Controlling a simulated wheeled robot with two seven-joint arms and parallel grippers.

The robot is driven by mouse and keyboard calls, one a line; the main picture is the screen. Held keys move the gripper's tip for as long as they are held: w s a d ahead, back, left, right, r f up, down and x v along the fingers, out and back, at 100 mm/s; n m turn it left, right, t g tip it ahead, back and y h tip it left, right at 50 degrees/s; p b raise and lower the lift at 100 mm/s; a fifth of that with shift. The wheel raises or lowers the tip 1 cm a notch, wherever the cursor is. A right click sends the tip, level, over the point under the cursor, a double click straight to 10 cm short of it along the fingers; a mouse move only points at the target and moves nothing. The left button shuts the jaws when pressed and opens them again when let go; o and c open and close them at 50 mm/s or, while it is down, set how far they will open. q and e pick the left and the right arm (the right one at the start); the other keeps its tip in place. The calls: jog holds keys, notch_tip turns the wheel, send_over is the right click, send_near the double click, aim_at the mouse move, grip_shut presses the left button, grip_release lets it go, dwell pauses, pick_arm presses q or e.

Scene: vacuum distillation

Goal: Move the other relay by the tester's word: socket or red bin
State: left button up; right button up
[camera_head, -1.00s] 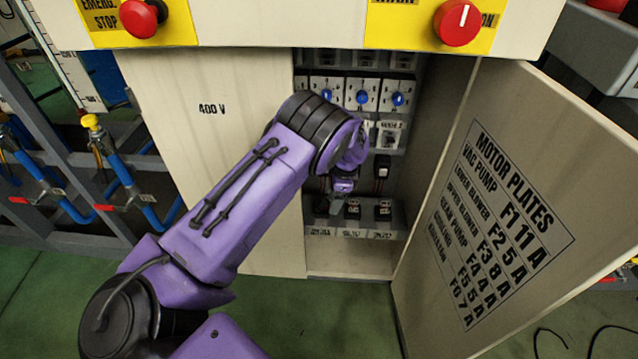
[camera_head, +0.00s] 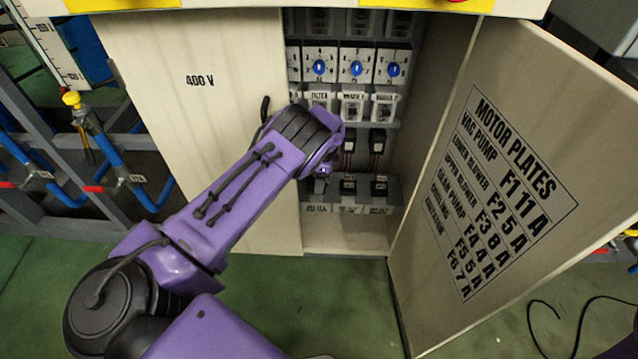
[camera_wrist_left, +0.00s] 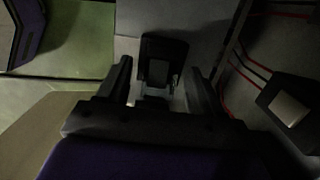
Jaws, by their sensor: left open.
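My left gripper (camera_head: 322,178) is inside the open cabinet, in front of the lower shelf; its fingers are mostly hidden by the wrist in the head view. In the left wrist view my left gripper (camera_wrist_left: 160,82) is open, with a black relay-like block (camera_wrist_left: 163,62) between or just beyond its fingers; contact cannot be told. In the head view black blocks stand on the lower shelf, one in the middle (camera_head: 348,187) and one at the right (camera_head: 380,188). Two dark units with red wires hang above them (camera_head: 348,145) (camera_head: 378,143). No red bin shows. My right gripper is out of view.
The right cabinet door (camera_head: 490,190) stands open with a motor plate list. The left door panel (camera_head: 190,130) is marked 400 V. Blue-knobbed modules (camera_head: 356,68) fill the row above. A wired dark block (camera_wrist_left: 290,108) is right of the fingers in the wrist view.

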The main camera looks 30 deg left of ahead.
pick_arm(q)
jog(key=c, duration=1.2)
jog(key=shift+o, duration=0.2)
notch_tip(320, 180, up, 10)
jog(key=p, duration=0.1)
